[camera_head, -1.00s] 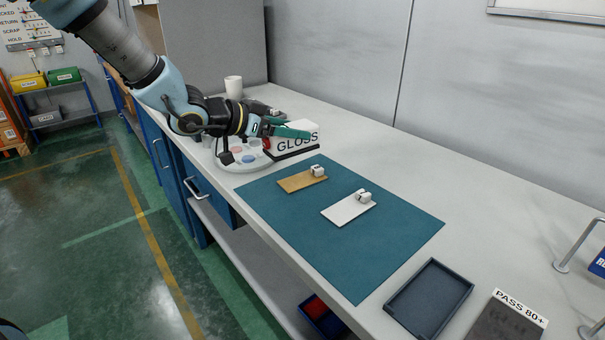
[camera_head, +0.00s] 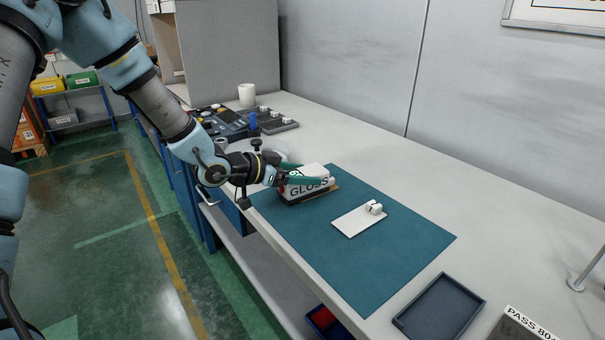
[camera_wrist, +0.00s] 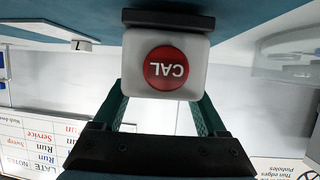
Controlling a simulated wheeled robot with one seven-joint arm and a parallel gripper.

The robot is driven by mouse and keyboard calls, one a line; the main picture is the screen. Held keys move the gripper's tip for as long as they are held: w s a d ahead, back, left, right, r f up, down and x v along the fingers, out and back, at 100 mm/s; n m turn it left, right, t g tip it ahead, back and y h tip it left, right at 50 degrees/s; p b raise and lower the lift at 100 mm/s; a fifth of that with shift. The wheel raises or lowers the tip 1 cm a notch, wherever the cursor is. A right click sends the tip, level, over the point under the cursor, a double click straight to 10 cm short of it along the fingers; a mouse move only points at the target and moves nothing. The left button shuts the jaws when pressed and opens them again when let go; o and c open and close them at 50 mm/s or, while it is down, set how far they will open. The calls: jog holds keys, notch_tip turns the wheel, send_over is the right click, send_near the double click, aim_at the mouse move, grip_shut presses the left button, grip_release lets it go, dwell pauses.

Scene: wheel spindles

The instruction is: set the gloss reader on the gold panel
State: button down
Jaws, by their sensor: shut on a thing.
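The gloss reader (camera_head: 308,186) is a white block with a dark base, lettered GLOSS, over the back left of the teal mat. It shows in the wrist view (camera_wrist: 195,52) with a red CAL disc on its near end. My gripper (camera_head: 299,177) has its green fingers shut on the reader's sides. The gold panel (camera_head: 330,192) lies under the reader, mostly hidden, with only a brown edge showing at the right. I cannot tell whether the reader touches the panel. The small white block seen earlier on that panel is hidden.
A white panel (camera_head: 350,224) with a small white block (camera_head: 374,207) lies nearby on the teal mat (camera_head: 375,262). A dark tray (camera_head: 440,307) and a PASS 80+ plate (camera_head: 525,325) stand in front right. The mat's right side is clear.

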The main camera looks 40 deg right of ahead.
grip_release()
jog(key=shift+r, duration=0.1)
jog(key=b+v, duration=0.1)
jog(key=v, duration=1.1)
jog(key=shift+w+a, duration=0.1)
